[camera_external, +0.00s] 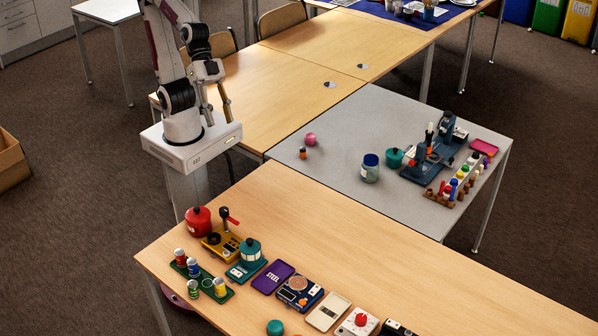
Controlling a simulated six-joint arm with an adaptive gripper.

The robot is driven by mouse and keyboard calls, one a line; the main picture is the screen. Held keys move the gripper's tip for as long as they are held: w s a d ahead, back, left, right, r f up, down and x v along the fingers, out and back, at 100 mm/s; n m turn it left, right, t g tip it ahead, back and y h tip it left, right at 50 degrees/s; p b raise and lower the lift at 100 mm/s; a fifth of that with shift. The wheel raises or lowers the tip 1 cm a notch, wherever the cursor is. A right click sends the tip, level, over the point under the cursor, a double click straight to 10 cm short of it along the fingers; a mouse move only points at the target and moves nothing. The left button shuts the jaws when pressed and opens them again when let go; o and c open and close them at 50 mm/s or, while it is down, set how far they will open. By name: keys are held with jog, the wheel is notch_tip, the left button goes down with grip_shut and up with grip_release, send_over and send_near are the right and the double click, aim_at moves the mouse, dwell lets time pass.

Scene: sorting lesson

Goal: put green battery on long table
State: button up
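Several small battery-like cylinders stand in a dark green holder (232,293) at the front left of the wooden table (400,262). I cannot tell for sure which is the green battery. A red-topped cylinder (180,256) and a yellow one (220,288) stand with them. My gripper (219,119) hangs above my white base, far behind the holder, with its fingers apart and nothing visible between them.
A red pot (198,220), yellow device (221,241) and teal lantern-like object (250,253) crowd the holder. A purple box (272,277) and several devices line the front edge. The grey table (335,160) holds a jar (370,168) and blue equipment. The wooden table's middle is clear.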

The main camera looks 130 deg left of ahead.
jog(key=s+a+f+g+y, duration=0.1)
jog(key=s+a+f+y, duration=0.1)
jog(key=s+a, duration=0.4)
jog(key=s+a+f+n+g+y, duration=0.1)
jog(key=s+a+f, duration=0.2)
jog(key=s+a, duration=0.3)
jog(key=shift+s+f+y, duration=0.3)
jog(key=shift+s+y, duration=0.1)
jog(key=shift+s, duration=0.85)
